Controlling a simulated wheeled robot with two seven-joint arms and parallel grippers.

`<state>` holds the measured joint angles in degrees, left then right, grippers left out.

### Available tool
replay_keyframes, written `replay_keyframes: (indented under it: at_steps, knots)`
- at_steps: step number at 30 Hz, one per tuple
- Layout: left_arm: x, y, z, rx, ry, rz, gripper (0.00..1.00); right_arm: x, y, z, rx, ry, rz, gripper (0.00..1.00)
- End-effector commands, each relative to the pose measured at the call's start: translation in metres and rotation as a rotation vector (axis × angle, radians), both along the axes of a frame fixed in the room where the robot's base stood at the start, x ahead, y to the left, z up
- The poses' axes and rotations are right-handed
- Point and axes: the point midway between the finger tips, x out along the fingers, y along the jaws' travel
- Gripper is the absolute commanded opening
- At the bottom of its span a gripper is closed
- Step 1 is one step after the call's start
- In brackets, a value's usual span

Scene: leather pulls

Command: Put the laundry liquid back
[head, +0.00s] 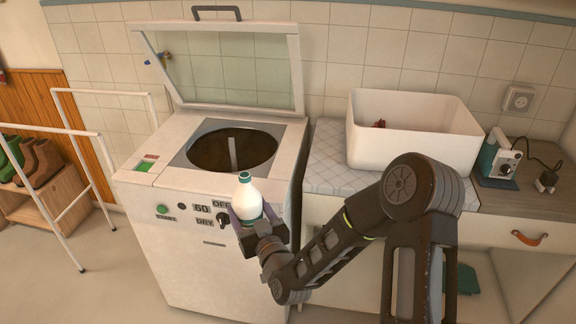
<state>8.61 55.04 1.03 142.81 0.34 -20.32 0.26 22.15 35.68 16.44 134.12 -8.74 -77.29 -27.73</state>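The laundry liquid looks to be the white bottle (247,207) with a teal cap and a teal band near its base. It is upright in front of the washing machine's (170,180) front top edge, near the control knob. My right gripper (249,212) is shut around the bottle's lower part, with a finger on each side. The bottle's base is hidden by the gripper. My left gripper is not in view.
The machine's glass lid (222,68) stands open over its round drum. A white basin (408,150) with something red inside sits on the tiled counter. A teal-and-white device (497,160) stands on the right worktop, above a drawer with a leather pull (530,238). A white rail stands left.

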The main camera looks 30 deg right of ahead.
Motion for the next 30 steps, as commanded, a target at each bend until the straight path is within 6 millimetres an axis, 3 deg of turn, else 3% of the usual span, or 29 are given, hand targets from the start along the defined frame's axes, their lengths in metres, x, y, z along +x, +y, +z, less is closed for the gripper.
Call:
replay_keyframes:
  at_steps: [11, 17, 20, 23, 30]
  knots:
    - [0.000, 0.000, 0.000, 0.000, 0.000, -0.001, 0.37, 0.001, 0.000, 0.002, 0.000, -0.005, -0.001, 0.00]
    - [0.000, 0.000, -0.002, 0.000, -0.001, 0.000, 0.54, 0.005, -0.011, 0.006, -0.006, -0.006, -0.019, 0.00]
    - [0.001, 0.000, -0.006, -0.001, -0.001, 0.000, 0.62, 0.013, -0.031, 0.014, -0.015, -0.006, -0.052, 0.00]
    - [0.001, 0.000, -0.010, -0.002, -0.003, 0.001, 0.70, 0.024, -0.064, 0.029, -0.025, -0.005, -0.108, 0.00]
    - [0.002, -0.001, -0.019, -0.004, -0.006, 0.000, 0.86, 0.042, -0.161, 0.071, -0.025, 0.000, -0.264, 0.00]
